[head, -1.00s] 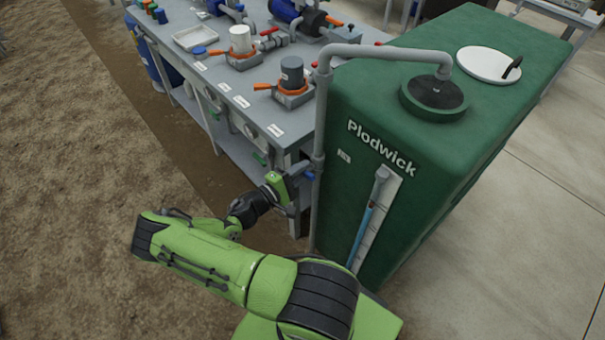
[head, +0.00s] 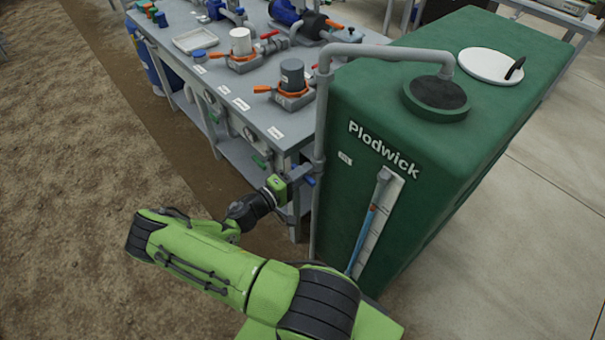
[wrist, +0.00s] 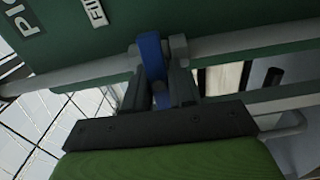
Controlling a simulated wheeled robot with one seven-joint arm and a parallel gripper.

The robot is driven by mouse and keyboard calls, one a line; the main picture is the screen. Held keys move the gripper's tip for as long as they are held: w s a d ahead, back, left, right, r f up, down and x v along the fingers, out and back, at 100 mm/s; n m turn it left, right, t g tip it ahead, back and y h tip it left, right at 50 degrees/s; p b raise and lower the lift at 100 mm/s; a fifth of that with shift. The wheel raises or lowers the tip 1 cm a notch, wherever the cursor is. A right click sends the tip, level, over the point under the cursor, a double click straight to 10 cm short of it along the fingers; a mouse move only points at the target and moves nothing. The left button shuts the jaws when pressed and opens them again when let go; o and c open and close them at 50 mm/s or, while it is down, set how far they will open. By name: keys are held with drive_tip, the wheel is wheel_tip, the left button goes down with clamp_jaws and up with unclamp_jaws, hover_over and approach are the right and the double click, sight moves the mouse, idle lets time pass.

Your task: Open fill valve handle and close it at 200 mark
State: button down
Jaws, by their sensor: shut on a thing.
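The blue fill valve handle (wrist: 151,54) shows in the wrist view between my two dark fingers. My gripper (wrist: 161,88) is shut on this handle. The handle sits on a grey pipe (wrist: 235,41) in front of the green tank. In the head view my gripper (head: 295,175) is at the upright grey pipe by the tank's left corner, with the blue handle (head: 309,181) just beyond it. The level gauge (head: 372,222) on the tank front has a blue column reaching near its upper part. Its mark numbers are too small to read.
The green tank (head: 430,165) fills the right side, with an inlet pipe (head: 385,50) entering its top. A grey bench (head: 225,90) with pumps and orange-handled valves stands to the left of it. Bare soil (head: 70,200) lies open at the left.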

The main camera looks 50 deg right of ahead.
drive_tip(key=c, duration=1)
unclamp_jaws()
drive_tip(key=shift+c, duration=0.2)
drive_tip(key=shift+a, duration=0.15)
drive_tip(key=v, duration=1.5)
drive_tip(key=shift+a+p, duration=0.3)
drive_tip(key=shift+p, duration=0.05)
